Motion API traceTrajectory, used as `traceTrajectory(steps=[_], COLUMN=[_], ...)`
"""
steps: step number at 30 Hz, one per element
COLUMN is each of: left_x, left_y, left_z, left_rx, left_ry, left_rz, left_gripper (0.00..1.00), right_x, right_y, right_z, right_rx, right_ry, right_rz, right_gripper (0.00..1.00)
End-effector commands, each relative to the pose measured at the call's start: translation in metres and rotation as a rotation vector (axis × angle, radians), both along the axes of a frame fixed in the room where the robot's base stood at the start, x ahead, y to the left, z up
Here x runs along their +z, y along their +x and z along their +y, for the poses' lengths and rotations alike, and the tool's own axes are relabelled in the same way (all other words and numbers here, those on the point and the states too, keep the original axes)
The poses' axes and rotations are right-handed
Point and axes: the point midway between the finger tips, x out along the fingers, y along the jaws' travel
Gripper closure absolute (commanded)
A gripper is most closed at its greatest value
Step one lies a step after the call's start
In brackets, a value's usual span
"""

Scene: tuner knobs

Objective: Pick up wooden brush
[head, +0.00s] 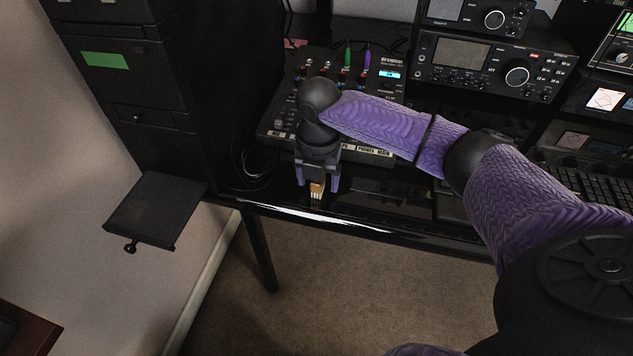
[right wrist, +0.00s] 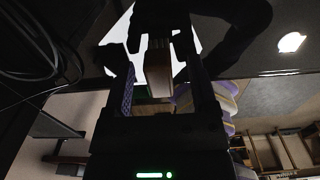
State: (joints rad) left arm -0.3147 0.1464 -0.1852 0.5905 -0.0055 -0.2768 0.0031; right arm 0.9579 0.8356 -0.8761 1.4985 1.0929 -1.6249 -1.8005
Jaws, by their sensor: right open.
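The wooden brush (head: 316,190) is at the front edge of the glossy black desk, its pale bristle end pointing toward the front. My right gripper (head: 318,184) is over it, with one purple finger on each side. In the right wrist view, the brown block of the brush (right wrist: 158,72) lies between the fingers of my open right gripper (right wrist: 161,62). Gaps show beside the brush there. The gripper body hides the brush's rear part in the head view. My left gripper is not in view.
A mixer panel (head: 285,118) with knobs stands just behind the gripper. Radio units (head: 495,65) and a keyboard (head: 590,185) are to the right. Loose black cables (head: 255,165) lie to the left. The desk edge drops to carpet (head: 330,285).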

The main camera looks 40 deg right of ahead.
Motion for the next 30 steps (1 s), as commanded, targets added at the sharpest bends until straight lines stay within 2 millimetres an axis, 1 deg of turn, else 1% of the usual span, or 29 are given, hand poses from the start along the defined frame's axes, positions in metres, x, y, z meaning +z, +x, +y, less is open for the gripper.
traceTrajectory(steps=[2, 3, 5, 6, 11, 12, 13, 23, 26, 30], left_x=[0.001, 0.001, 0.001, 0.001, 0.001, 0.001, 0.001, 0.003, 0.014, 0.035], left_y=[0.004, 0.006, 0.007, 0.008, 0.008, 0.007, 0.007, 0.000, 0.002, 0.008], left_z=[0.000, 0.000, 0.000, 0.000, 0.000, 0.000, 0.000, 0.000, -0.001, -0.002], left_rx=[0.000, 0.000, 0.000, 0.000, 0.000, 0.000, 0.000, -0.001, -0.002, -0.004], left_ry=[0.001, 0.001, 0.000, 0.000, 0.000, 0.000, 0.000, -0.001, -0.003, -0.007], left_rz=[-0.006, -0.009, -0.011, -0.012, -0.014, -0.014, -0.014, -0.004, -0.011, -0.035], left_gripper=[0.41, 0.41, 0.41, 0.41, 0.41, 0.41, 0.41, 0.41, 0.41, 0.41], right_x=[0.002, 0.003, 0.003, 0.003, 0.003, 0.003, 0.003, 0.005, 0.025, 0.067], right_y=[0.000, 0.000, 0.000, 0.000, 0.000, 0.000, 0.000, 0.000, 0.001, 0.001], right_z=[0.000, 0.000, 0.000, 0.000, 0.000, 0.000, 0.000, 0.000, 0.000, 0.000], right_rx=[-0.001, -0.001, -0.001, -0.001, -0.001, -0.001, -0.001, -0.001, -0.002, -0.002], right_ry=[0.000, 0.000, 0.000, 0.000, 0.000, 0.000, 0.000, 0.000, 0.000, 0.002], right_rz=[-0.001, -0.001, -0.001, -0.001, -0.001, -0.001, -0.001, -0.003, -0.006, -0.008], right_gripper=[0.26, 0.31, 0.43, 0.52, 0.86, 0.94, 1.00, 1.00, 1.00, 1.00])
